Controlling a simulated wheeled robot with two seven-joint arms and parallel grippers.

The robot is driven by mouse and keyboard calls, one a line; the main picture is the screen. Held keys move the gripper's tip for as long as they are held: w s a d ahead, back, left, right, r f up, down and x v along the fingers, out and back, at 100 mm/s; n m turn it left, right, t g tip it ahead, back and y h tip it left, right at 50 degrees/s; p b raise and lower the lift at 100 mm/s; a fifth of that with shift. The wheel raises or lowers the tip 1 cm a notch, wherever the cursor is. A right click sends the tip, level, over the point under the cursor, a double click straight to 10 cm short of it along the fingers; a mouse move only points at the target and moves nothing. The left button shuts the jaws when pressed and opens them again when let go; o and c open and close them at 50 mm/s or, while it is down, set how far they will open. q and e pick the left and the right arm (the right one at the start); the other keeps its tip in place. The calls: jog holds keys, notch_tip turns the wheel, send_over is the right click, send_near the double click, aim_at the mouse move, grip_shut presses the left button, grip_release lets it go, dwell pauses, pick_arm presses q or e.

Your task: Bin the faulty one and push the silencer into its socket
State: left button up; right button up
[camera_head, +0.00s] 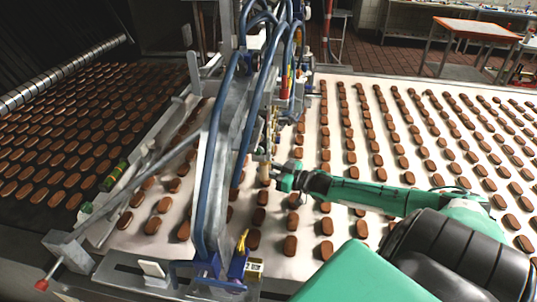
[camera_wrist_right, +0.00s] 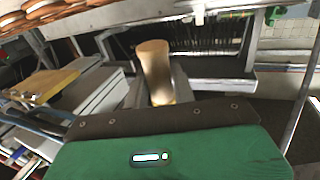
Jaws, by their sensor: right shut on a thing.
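My right gripper (camera_head: 286,178) reaches in from the right in the head view, next to the metal machine frame. It is shut on a brass-coloured cylinder, seen in the right wrist view (camera_wrist_right: 154,66), which looks like a silencer. I cannot tell which is faulty, nor make out an empty socket. No bin is recognisable. My left gripper is not in view.
The blue-hosed machine frame (camera_head: 222,150) spans the belt close to my right gripper. Rows of brown biscuits cover the pale belt (camera_head: 342,262) below. A yellow part (camera_head: 242,241) stands at the front. A red-edged table (camera_head: 478,28) is far back right.

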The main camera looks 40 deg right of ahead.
notch_tip(320, 180, up, 3)
jog(key=shift+w+d+r+p, duration=0.1)
jog(key=shift+r+p, duration=0.1)
jog(key=shift+p, duration=0.7)
jog(key=shift+r+p, duration=0.35)
jog(key=shift+r, duration=0.3)
jog(key=shift+d+r, duration=0.1)
jog(key=shift+d+p, duration=0.1)
jog(key=shift+p, duration=0.55)
dwell(0.4)
jog(key=shift+r+p, duration=1.3)
jog(key=shift+r, duration=0.2)
jog(key=o, duration=1)
jog(key=shift+o, duration=0.2)
jog(key=shift+s+f, duration=0.1)
jog(key=shift+s, duration=0.15)
